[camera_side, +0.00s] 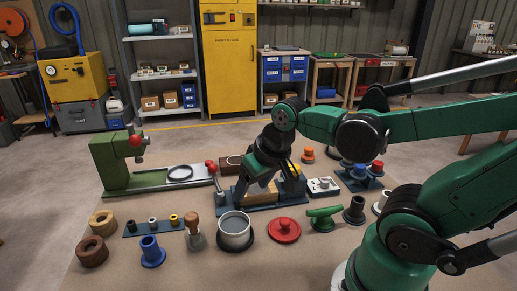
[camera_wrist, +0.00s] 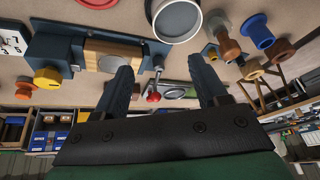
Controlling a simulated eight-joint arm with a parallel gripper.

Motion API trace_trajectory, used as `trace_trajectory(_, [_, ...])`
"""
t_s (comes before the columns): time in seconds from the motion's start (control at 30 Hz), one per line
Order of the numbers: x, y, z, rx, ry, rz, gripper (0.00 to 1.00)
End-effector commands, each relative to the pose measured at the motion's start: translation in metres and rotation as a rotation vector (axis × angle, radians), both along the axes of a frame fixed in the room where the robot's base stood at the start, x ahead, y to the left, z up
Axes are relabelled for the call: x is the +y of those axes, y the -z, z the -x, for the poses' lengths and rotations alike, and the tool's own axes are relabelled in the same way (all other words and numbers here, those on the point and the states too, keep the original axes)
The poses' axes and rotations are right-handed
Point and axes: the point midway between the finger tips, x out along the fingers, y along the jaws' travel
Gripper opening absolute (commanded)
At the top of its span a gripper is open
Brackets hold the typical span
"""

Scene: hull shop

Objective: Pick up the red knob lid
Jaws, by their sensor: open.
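The red knob lid (camera_side: 284,230) is a flat round red disc with a raised knob. It lies on the bench mat at the front, right of the grey pot. In the wrist view only part of the red lid (camera_wrist: 97,3) shows, cut off by the top edge. My gripper (camera_side: 257,192) is open and empty, behind the pot and lid, low over the blue vise-like fixture with the wooden block. In the wrist view my gripper (camera_wrist: 163,64) has its two dark fingers well apart, with the lid outside them.
The grey pot (camera_side: 235,231) stands close left of the lid. A green-handled piece (camera_side: 323,218) stands close right of it. The blue fixture (camera_side: 262,204) lies behind. A wooden-handled stamp (camera_side: 193,230) stands left of the pot. The mat in front of the lid is clear.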

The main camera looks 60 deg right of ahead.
Motion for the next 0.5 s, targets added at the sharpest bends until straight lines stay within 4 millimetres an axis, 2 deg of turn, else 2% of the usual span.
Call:
trace_trajectory(0.03, [-0.013,0.009,0.005,0.071,0.100,-0.029,0.66])
trace_trajectory(0.1, [-0.026,0.020,0.016,0.169,0.228,-0.069,0.66])
trace_trajectory(0.23, [-0.042,0.035,0.035,0.309,0.419,-0.128,0.66])
trace_trajectory(0.33, [-0.047,0.041,0.043,0.370,0.497,-0.151,0.66])
trace_trajectory(0.5, [-0.048,0.049,0.046,0.391,0.522,-0.159,0.66])
